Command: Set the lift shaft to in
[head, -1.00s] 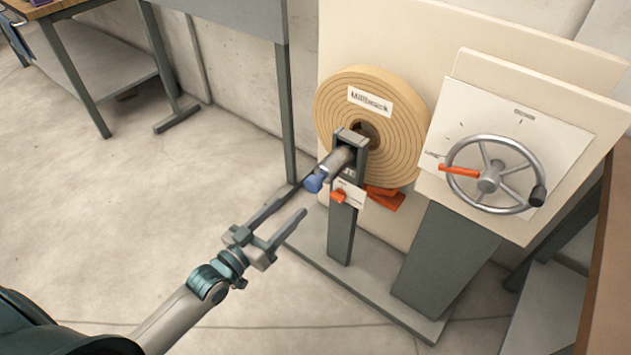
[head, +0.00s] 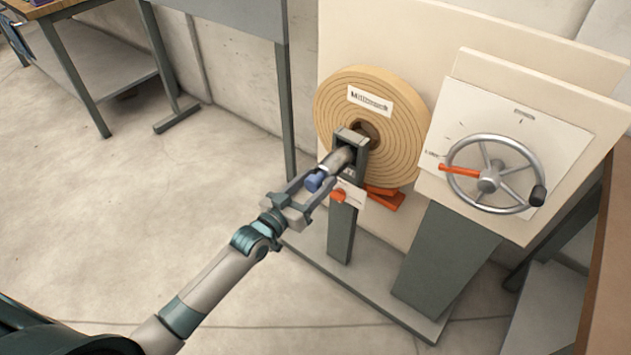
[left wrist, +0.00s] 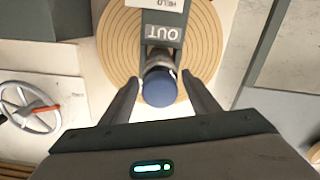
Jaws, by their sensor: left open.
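The lift shaft (head: 337,162) is a grey cylinder that sticks out of a dark grey post in front of the tan coil. It ends in a blue cap (head: 314,182), which also shows at the middle of the left wrist view (left wrist: 160,88). My left gripper (head: 323,181) is open, with one finger on each side of the blue cap. In the left wrist view gaps show between the cap and both fingers. Above the shaft there, the post (left wrist: 163,32) carries the word OUT, upside down, and a label reading HELD. My right gripper is out of view.
The tan coil (head: 407,110) stands behind the post, against a cream panel. A handwheel (head: 510,143) is at the right. The floor at the left is clear.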

